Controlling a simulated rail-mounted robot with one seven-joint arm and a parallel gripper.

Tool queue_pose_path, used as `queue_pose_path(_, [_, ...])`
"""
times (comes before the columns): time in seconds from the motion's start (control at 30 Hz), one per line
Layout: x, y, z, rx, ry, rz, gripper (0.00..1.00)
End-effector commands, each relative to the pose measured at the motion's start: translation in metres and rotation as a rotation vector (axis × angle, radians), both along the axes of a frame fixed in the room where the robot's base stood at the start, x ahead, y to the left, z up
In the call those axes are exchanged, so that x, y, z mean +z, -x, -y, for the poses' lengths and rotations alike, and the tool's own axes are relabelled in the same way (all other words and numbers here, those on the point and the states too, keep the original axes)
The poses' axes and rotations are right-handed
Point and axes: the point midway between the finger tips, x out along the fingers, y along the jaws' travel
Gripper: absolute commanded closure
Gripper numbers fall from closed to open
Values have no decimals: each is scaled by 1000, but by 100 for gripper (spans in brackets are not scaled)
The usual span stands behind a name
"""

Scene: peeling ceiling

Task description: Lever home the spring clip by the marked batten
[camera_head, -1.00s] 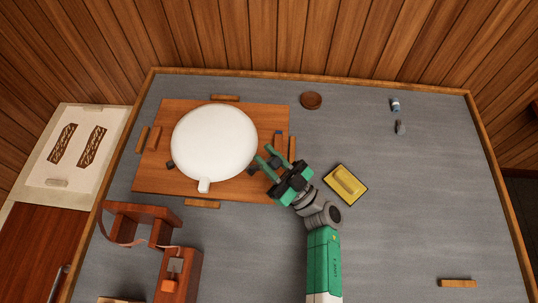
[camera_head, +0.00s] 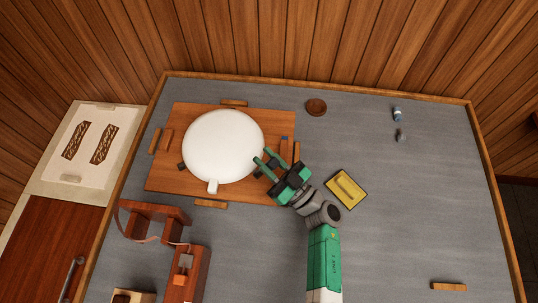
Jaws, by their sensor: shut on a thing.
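A round white disc (camera_head: 223,146) with a small tab at its front lies on a brown wooden board (camera_head: 162,180). My gripper (camera_head: 264,158) is at the disc's right edge, with its two green fingers pointing up and left. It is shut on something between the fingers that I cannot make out. A small dark block (camera_head: 182,167), perhaps a spring clip, sits at the disc's left edge. Another dark piece is partly hidden beside my left finger. A batten with a blue mark (camera_head: 285,139) stands upright in the picture, right of the fingers; its lower part is hidden.
A yellow float-like block (camera_head: 345,189) lies right of my gripper. Other wooden strips (camera_head: 211,204) edge the board. A round brown dish (camera_head: 316,107) and two small items (camera_head: 397,114) lie behind. Brown wooden stands (camera_head: 155,215) are front left. The table's right side is mostly clear.

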Motion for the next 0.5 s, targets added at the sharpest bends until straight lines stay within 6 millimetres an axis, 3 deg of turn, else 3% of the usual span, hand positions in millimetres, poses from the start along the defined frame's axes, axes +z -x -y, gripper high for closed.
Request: queue_pose_path(0.5, [-1, -8, -5, -2, 55, -62, 100])
